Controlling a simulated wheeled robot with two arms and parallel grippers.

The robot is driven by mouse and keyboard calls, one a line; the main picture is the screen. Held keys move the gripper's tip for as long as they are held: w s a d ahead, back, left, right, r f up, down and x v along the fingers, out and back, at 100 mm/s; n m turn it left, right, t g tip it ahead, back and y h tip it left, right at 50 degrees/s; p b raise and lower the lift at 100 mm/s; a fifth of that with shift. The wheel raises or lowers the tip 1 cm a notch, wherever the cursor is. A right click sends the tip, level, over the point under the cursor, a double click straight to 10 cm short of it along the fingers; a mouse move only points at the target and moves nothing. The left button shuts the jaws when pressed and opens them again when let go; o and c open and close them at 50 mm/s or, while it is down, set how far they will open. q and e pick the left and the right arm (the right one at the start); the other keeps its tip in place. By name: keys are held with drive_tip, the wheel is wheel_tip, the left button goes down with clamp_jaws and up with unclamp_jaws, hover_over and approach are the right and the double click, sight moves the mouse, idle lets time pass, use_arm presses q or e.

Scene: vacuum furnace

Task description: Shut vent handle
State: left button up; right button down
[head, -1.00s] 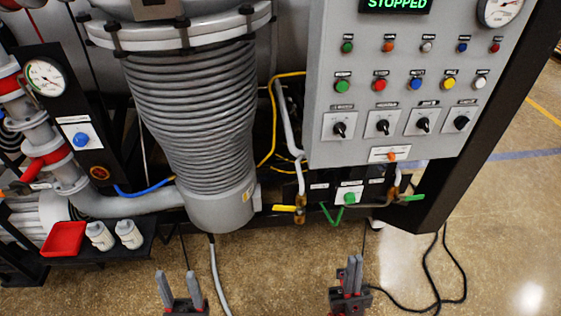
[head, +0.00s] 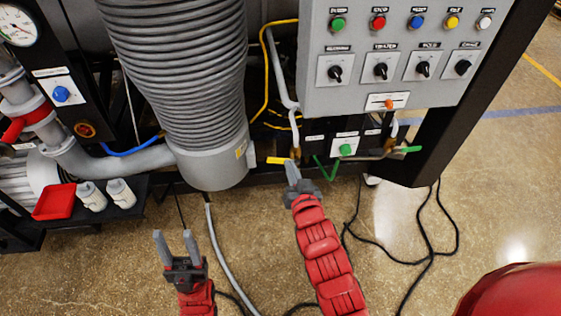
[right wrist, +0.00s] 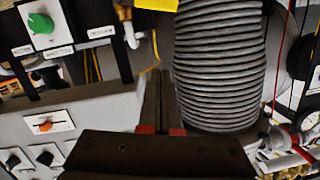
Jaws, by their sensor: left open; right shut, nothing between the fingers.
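Two valve handles show low on the furnace in the head view; I cannot read which label says vent. A yellow handle (head: 280,160) points left from a brass valve, and a green handle (head: 407,149) points right under the control box. My right gripper (head: 291,170) is shut and empty, its fingertips close beside the yellow handle; I cannot tell whether they touch. In the right wrist view the shut fingers (right wrist: 158,95) point up toward the yellow handle (right wrist: 157,4), which is cut by the top edge. My left gripper (head: 177,240) is open and empty above the floor.
The grey control box (head: 345,98) overhangs the valves at right. The ribbed grey column (head: 185,75) stands left of them. A green knob (head: 346,149) sits on a panel between the handles. Black cables lie on the floor; a red tray (head: 54,201) stands at left.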

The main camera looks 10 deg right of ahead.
drive_tip(key=f, duration=0.1)
drive_tip(key=b, duration=0.2)
hover_over(276, 160)
drive_tip(key=s+d, duration=0.2)
wheel_tip(276, 160, down, 2)
drive_tip(key=shift+g, duration=0.4)
drive_tip(key=shift+a+f, duration=0.2)
drive_tip(key=shift+f, duration=0.9)
drive_tip(key=shift+a+f, duration=0.2)
drive_tip(key=shift+f, duration=0.85)
drive_tip(key=f+b, duration=0.1)
drive_tip(key=b, duration=0.1)
drive_tip(key=a+f+n+h+b, duration=0.1)
drive_tip(key=b, duration=0.1)
drive_tip(key=shift+a+n+b, duration=0.1)
drive_tip(key=shift+n+b, duration=0.45)
drive_tip(key=shift+n, duration=0.05)
drive_tip(key=shift+r+h, duration=0.1)
drive_tip(key=shift+h, duration=0.3)
